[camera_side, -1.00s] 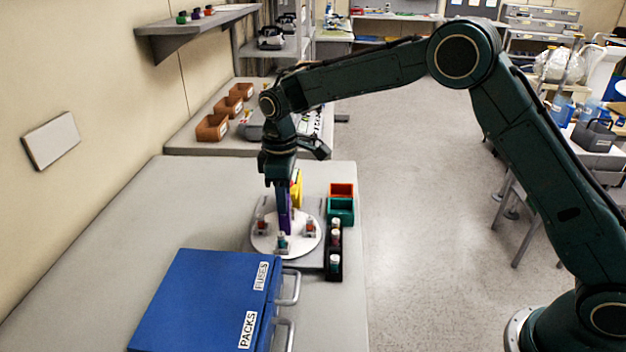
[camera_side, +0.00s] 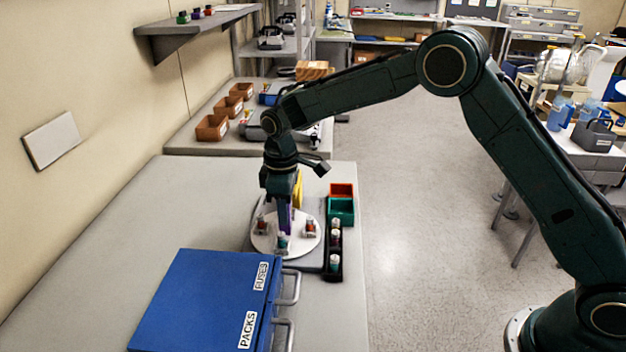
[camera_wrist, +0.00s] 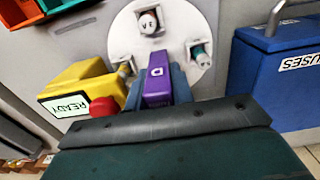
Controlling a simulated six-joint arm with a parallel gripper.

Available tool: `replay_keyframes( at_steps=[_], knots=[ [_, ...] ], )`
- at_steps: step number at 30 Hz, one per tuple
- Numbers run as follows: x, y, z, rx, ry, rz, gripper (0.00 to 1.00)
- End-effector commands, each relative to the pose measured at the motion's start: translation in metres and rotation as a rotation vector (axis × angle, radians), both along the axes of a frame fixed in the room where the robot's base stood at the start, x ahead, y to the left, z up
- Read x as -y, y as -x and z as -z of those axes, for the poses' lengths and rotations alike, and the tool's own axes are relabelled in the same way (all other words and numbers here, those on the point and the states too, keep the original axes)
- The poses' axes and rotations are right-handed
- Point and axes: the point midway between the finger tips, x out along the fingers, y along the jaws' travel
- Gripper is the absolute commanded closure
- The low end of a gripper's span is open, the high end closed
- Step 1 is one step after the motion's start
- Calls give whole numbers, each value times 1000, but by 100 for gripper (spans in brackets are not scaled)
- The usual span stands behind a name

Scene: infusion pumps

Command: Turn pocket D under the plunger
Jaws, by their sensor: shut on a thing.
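A white round turntable (camera_side: 268,243) lies flat on a grey base and carries small capped vials in holders around its rim. In the wrist view, the turntable (camera_wrist: 128,35) shows a purple upright tab marked D (camera_wrist: 157,80). In the side view my gripper (camera_side: 284,208) points down over the turntable. A yellow unit (camera_wrist: 82,82) with a READY screen and a round red part (camera_wrist: 103,107) stands beside the turntable. I cannot make out the plunger itself.
A blue case (camera_side: 205,295) marked PACKS and FUSES stands in front of the turntable. A black rack of vials (camera_side: 334,262), a green bin (camera_side: 341,210) and an orange bin (camera_side: 342,190) stand to its right. The table's left part is clear.

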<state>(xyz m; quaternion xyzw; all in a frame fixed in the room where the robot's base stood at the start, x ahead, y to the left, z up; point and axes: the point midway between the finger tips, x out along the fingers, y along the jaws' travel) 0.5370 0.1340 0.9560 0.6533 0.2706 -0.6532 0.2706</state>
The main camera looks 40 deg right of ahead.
Motion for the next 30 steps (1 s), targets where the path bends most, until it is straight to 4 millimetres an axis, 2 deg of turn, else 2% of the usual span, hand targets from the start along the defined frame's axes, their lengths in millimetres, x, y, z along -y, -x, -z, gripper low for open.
replay_keyframes(
  at_steps=[14, 30],
  knots=[
    [0, 0, 0, 0, 0, -53, 100],
    [0, 0, -1, 0, 0, -287, 100]
  ],
)
